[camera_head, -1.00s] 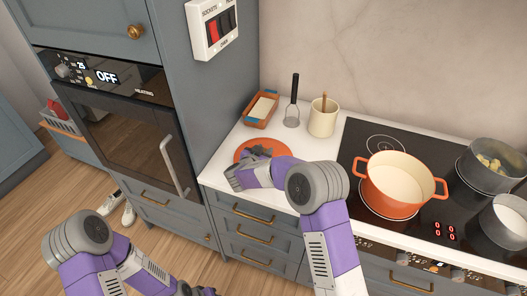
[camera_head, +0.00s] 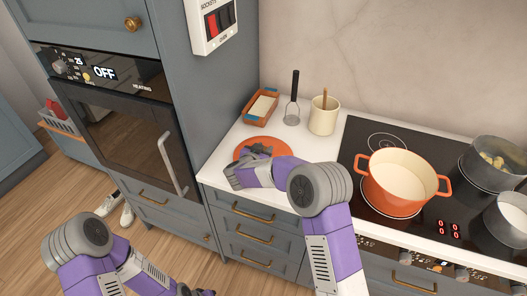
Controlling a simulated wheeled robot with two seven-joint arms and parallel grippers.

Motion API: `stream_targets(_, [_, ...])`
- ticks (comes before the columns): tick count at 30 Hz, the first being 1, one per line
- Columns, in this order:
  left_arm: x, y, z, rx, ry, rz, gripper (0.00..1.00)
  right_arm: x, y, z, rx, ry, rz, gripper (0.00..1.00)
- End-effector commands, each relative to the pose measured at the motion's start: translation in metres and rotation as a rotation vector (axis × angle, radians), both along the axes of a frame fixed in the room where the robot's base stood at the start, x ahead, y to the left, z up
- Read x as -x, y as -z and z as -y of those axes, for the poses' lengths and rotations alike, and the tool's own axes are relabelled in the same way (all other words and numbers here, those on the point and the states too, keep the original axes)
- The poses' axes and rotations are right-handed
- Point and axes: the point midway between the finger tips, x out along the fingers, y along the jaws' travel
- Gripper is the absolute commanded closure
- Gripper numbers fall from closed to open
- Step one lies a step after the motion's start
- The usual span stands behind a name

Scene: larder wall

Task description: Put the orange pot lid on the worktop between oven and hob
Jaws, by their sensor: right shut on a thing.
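The orange pot lid (camera_head: 273,146) is at the white worktop (camera_head: 222,160) between the oven and the hob. My right gripper (camera_head: 258,154) is over the lid and shut on it; my own wrist hides the fingertips and part of the lid. I cannot tell whether the lid rests flat on the worktop or is just above it. The oven (camera_head: 130,135) is on the left and the black hob (camera_head: 362,150) on the right. My left arm is at the lower left; its gripper (camera_head: 196,292) is only partly in view at the bottom edge.
An orange dish (camera_head: 247,117) with a pale block, a masher (camera_head: 292,112) and a cream utensil crock (camera_head: 323,118) stand behind the lid. An open orange pot (camera_head: 398,182) and two grey pots (camera_head: 490,165) stand on the hob. Bare worktop shows around the lid.

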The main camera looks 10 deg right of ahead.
Motion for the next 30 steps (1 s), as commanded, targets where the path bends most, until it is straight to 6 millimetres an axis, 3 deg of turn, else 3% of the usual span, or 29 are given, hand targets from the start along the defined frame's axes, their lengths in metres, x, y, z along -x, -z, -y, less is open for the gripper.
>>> stream_targets(11, [0.0,0.008,0.0,0.0,0.0,0.0,0.57,0.002,0.009,0.0,0.003,-0.002,-0.012,1.0])
stream_targets(12, [0.0,0.008,0.0,0.0,0.0,0.0,0.57,0.002,0.012,0.0,0.002,-0.002,-0.018,0.6])
stream_targets(16, [0.0,0.008,0.0,0.0,0.0,0.0,0.57,0.003,0.013,0.0,0.003,-0.003,-0.019,0.41])
stream_targets(25, [0.0,0.007,0.0,0.0,0.0,0.0,0.57,0.003,0.013,0.001,0.003,-0.002,-0.021,0.41])
stream_targets(30, [0.0,-0.004,0.0,0.0,0.0,0.0,0.57,0.003,0.007,0.001,0.003,-0.001,-0.022,0.41])
